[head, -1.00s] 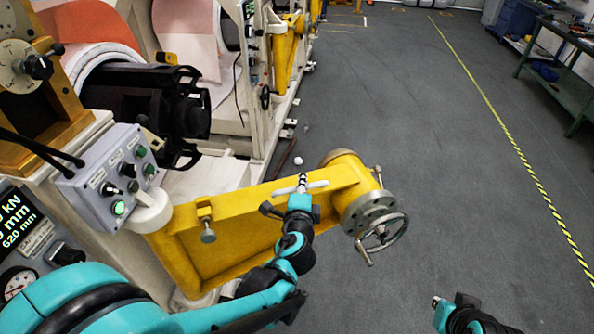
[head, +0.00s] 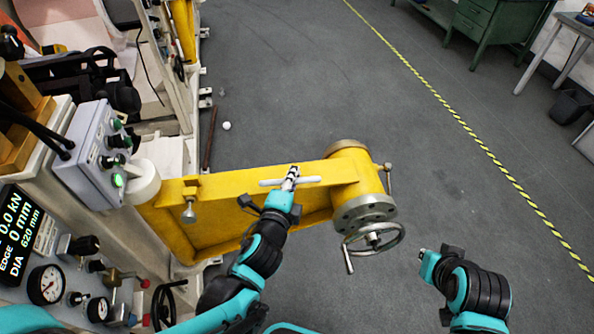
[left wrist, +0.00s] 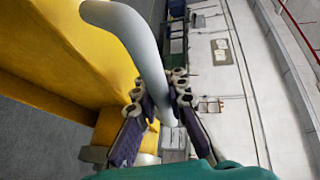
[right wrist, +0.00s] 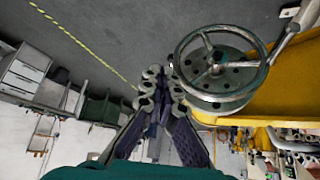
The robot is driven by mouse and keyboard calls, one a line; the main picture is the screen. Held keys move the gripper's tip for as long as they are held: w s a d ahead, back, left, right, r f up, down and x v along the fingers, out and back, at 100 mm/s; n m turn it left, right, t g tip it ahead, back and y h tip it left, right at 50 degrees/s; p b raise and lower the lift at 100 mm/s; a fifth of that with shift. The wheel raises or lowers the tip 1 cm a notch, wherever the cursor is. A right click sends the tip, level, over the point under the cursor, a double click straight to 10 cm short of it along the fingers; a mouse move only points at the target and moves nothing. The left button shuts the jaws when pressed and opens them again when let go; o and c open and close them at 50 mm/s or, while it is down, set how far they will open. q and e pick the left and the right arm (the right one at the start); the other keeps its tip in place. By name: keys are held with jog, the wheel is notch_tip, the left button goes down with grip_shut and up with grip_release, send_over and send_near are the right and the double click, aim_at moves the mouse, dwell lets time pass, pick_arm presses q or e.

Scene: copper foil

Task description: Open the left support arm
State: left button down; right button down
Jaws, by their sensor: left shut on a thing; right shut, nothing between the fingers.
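The yellow support arm (head: 226,187) juts out to the right from the machine, below the grey control box. A white bar handle (head: 312,180) sits on its top edge. My left gripper (head: 291,177) is shut on this handle; the left wrist view shows its fingers either side of the pale curved bar (left wrist: 138,35), with the yellow arm at left. My right gripper (head: 426,253) is shut and empty, right of the arm's end and apart from it. The right wrist view shows its fingers (right wrist: 160,82) together, left of the handwheel (right wrist: 221,62).
The handwheel (head: 373,240) and flange are at the arm's outer end. The control box (head: 92,160) and gauges (head: 46,285) line the left side. A small white ball (head: 227,126) lies on the floor. The grey floor to the right is clear up to the yellow-black line (head: 470,140).

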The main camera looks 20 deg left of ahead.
pick_arm(q)
jog(key=shift+s, duration=0.15)
pick_arm(e)
jog(key=shift+s+d, duration=0.1)
jog(key=shift+s, duration=0.15)
pick_arm(q)
jog(key=c, duration=1.5)
grip_release()
jog(key=shift+c, duration=0.2)
pick_arm(e)
jog(key=shift+w, duration=0.15)
